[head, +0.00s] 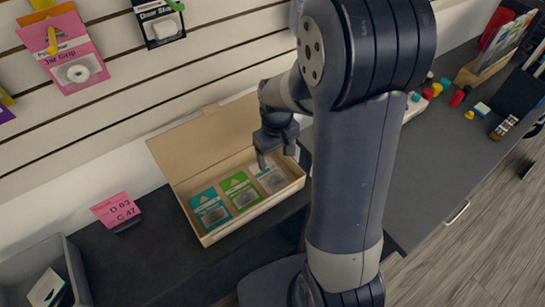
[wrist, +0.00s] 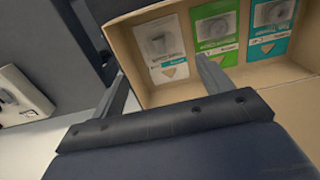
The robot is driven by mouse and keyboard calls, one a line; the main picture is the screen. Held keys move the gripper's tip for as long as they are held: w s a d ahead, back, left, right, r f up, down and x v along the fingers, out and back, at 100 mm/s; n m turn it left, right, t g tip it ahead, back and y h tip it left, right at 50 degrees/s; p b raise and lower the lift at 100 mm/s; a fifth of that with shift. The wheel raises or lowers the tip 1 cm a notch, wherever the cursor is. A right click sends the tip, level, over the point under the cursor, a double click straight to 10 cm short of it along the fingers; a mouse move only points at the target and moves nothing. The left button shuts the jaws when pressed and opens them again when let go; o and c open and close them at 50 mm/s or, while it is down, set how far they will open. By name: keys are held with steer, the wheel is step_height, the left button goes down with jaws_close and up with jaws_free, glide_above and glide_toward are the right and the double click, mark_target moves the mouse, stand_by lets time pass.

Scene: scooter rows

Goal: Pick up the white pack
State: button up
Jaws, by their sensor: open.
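The white pack (head: 270,178) lies in the right end of an open cardboard box (head: 207,239) on the dark counter. Beside it in the box are a green pack (head: 240,190) and a teal pack (head: 210,209). In the wrist view, the white pack (wrist: 162,48) is at the left, with the green pack (wrist: 216,31) and the teal pack (wrist: 272,27) to its right. My gripper (head: 273,158) is above the white pack and hides part of it in the head view. In the wrist view, my gripper (wrist: 165,77) has its fingers apart with nothing between them.
The box's raised lid (head: 205,142) stands behind it, against the slatted wall. A pink card sign (head: 115,210) is left of the box, and a grey bin (head: 68,262) is at the lower left. Small coloured items (head: 437,88) lie on the counter right of my arm.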

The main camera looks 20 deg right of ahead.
glide_above(273, 174)
steer(key=f, duration=0.5)
steer(key=shift+s+d+f, duration=0.1)
steer(key=shift+s+d, duration=0.2)
steer(key=shift+s, duration=0.05)
steer(key=shift+w+a+f, duration=0.1)
steer(key=shift+w+f, duration=0.1)
steer(key=shift+f, duration=1.25)
steer(key=shift+w+a+f, duration=0.1)
steer(key=shift+w+f, duration=0.05)
steer(key=shift+f, duration=1.25)
steer(key=c, duration=1.1)
steer(key=shift+o, duration=0.2)
step_height(273, 174, up, 10)
